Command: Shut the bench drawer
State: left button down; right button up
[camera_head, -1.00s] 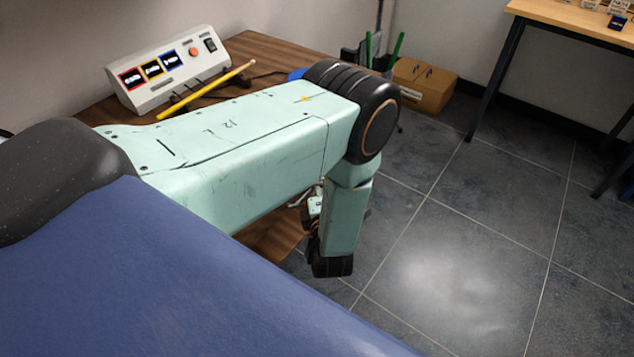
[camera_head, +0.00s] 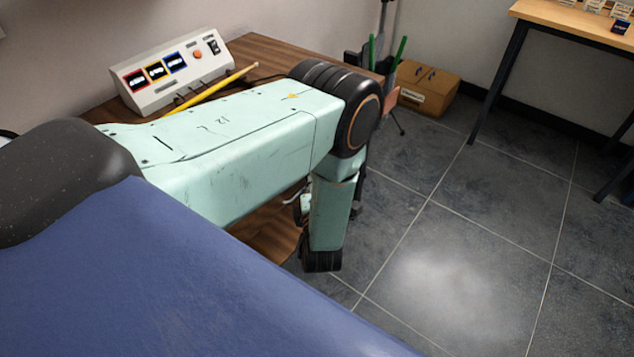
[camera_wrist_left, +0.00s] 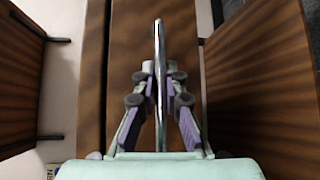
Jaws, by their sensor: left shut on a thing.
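In the left wrist view a shiny metal bar handle (camera_wrist_left: 158,35) runs across the brown wooden drawer front (camera_wrist_left: 128,35). My left gripper (camera_wrist_left: 160,72) is shut on this handle, with a finger on each side of it. In the head view my left arm hides the handle and most of the drawer side. The bench (camera_head: 262,48) has a brown wooden top, and a lower brown wooden part (camera_head: 268,232) shows beneath my arm. How far the drawer stands out cannot be told. My right gripper is out of view.
A white instrument box (camera_head: 170,72) and a yellow stick (camera_head: 208,88) are on the bench. A cardboard box (camera_head: 428,90) and a stand with green rods stand on the floor beyond. Another table (camera_head: 575,22) is at upper right. The tiled floor (camera_head: 470,230) at right is clear.

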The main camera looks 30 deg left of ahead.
pick_arm(q)
jog(key=c, duration=1.7)
grip_release()
jog(key=shift+a, duration=0.3)
jog(key=shift+d, duration=0.1)
jog(key=shift+s+d, duration=0.2)
jog(key=v, duration=1.1)
jog(key=shift+s+d+r, duration=0.15)
jog(key=shift+d+r, duration=0.05)
